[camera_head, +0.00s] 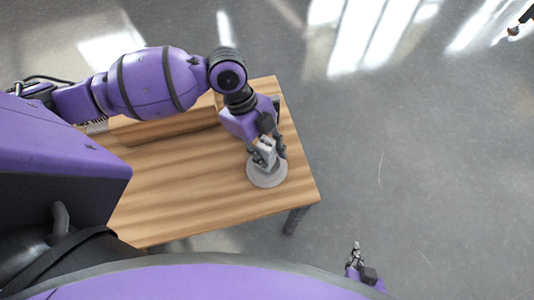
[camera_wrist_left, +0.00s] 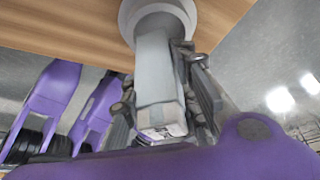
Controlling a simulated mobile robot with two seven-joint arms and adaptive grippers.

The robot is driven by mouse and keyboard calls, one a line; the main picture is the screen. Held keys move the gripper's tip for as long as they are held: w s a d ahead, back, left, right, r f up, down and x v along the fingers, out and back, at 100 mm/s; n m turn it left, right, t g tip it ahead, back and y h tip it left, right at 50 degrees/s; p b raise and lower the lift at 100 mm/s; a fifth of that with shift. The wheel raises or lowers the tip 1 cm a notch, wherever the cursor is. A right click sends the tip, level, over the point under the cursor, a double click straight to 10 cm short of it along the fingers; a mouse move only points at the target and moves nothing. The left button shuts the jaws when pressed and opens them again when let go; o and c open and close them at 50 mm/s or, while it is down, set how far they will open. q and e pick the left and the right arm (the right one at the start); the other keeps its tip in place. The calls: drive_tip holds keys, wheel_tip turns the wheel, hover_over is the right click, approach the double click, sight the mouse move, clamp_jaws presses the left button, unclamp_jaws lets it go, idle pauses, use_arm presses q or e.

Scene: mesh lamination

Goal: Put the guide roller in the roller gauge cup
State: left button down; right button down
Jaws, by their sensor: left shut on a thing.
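My left gripper (camera_head: 270,156) is shut on the grey guide roller (camera_wrist_left: 154,72), over the right part of the table. The roller has a long, block-like body with a pale label at its near end. Its far end meets a round, pale grey piece, which I take to be the roller gauge cup (camera_head: 267,180); it also shows in the left wrist view (camera_wrist_left: 127,22). I cannot tell whether the roller's end is inside the cup or only above it. My right gripper (camera_head: 355,255) is small at the bottom of the head view, away from the table.
The wooden table (camera_head: 190,190) has bare room left of the cup. A wooden box-like piece (camera_head: 165,125) stands at its back, partly hidden by my left arm. The table's right edge is close to the cup, with grey floor (camera_head: 420,150) beyond.

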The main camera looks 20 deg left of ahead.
sight(267, 157)
use_arm(q)
drive_tip(key=shift+w+f, duration=0.25)
drive_tip(key=shift+f, duration=1.5)
drive_tip(key=shift+f, duration=0.2)
drive_tip(key=c, duration=1.4)
unclamp_jaws()
drive_tip(key=shift+o, duration=0.2)
drive_tip(key=shift+r, duration=0.1)
drive_tip(key=v, duration=1.2)
